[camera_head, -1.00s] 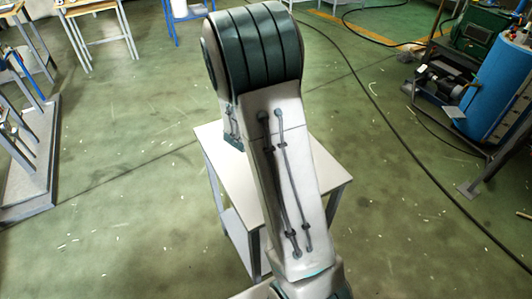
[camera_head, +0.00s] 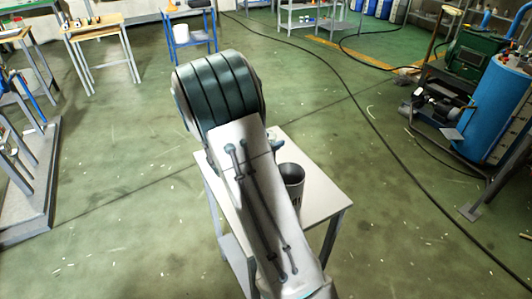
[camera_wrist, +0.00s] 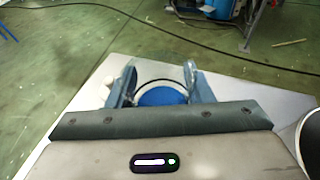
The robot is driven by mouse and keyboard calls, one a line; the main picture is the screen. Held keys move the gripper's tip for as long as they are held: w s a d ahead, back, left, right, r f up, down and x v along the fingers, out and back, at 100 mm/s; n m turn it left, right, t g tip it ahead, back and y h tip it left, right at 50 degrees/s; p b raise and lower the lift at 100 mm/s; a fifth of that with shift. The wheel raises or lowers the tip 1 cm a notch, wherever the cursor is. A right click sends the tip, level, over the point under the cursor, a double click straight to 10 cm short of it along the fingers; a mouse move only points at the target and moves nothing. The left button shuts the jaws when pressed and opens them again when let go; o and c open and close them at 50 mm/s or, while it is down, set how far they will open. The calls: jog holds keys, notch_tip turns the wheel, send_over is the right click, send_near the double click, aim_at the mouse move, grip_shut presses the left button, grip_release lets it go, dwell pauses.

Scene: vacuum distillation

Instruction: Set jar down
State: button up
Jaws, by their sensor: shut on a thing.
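My gripper (camera_wrist: 158,88) is shut on a jar (camera_wrist: 160,97), with one finger on each side of it. In the wrist view the jar shows from above as a round blue surface with a thin dark curved rim; its lower part is hidden by my gripper body. The jar is over the white table (camera_wrist: 82,101); I cannot tell whether its base touches the top. In the head view my arm hides the jar and most of my gripper.
A dark grey open container (camera_head: 292,182) stands on the right part of the small white table (camera_head: 318,200), close beside my arm. The table's right front corner is bare. A blue cylinder tank (camera_head: 492,105) and pump equipment stand far right. A black cable crosses the floor.

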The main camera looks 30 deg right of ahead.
jog(key=shift+w+a+f, duration=0.15)
jog(key=shift+a+f, duration=0.3)
jog(key=shift+a, duration=0.2)
jog(key=shift+f, duration=1.95)
jog(key=shift+f, duration=0.15)
jog(key=o, duration=1.2)
jog(key=v, duration=1.2)
